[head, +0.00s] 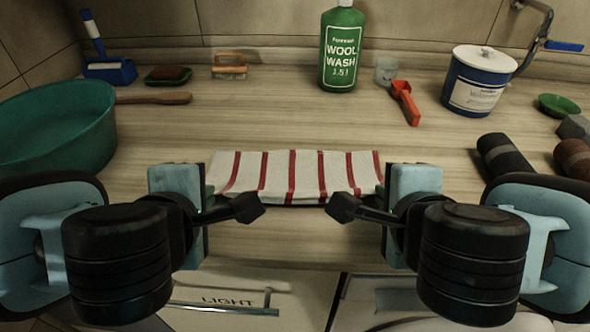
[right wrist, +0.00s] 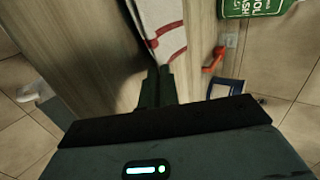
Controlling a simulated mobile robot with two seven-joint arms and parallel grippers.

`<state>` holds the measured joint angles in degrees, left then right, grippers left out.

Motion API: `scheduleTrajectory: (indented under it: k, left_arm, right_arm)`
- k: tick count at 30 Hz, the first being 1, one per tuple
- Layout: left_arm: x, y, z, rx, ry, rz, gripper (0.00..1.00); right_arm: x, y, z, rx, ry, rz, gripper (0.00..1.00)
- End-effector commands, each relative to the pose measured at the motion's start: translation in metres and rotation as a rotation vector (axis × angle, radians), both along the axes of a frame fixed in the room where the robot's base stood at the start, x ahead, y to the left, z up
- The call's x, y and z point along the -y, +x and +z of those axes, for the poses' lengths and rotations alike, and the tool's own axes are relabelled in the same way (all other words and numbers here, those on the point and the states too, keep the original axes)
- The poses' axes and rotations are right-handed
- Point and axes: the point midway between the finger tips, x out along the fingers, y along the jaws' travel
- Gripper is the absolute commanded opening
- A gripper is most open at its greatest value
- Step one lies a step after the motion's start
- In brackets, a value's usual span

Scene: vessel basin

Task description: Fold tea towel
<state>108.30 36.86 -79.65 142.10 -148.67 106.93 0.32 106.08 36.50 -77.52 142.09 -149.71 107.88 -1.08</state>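My right gripper (head: 382,191) is at the front right corner. In the right wrist view its fingers (right wrist: 158,76) are close together on the edge of the towel (right wrist: 163,28).
A green basin (head: 55,135) stands left, with a wooden-handled brush (head: 155,98) beside it. Behind the towel are a green wool wash bottle (head: 342,50), a red scoop (head: 404,102) and a blue-and-white tub (head: 478,82). Dark rolled cloths (head: 505,157) lie right. The counter directly behind the towel is clear.

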Motion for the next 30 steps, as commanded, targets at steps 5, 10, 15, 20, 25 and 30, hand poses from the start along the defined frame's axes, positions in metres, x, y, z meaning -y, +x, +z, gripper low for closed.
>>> scheduleTrajectory:
  k: [5,10,15,20,25,30]
  left_arm:
    - [0.000,-0.001,-0.002,0.014,-0.001,-0.001,0.00]
    - [0.000,-0.001,-0.002,0.015,-0.001,-0.001,0.00]
    - [0.000,-0.001,-0.002,0.014,-0.001,-0.001,0.21]
    - [0.000,-0.001,-0.002,0.014,-0.001,-0.001,0.40]
    - [0.000,-0.001,-0.002,0.014,-0.001,-0.001,0.40]
    - [0.001,-0.002,0.010,0.017,-0.003,-0.002,0.40]
  right_arm:
    - [0.000,-0.001,-0.002,0.015,0.000,0.000,0.00]
    - [0.000,-0.001,-0.001,0.015,0.000,0.000,0.00]
    - [0.000,-0.001,-0.002,0.014,0.000,0.000,0.21]
    - [0.000,-0.001,-0.002,0.014,0.000,0.000,0.40]
    - [0.000,-0.001,-0.002,0.014,0.000,0.000,0.40]
    - [0.000,-0.002,0.010,0.017,0.002,0.001,0.40]
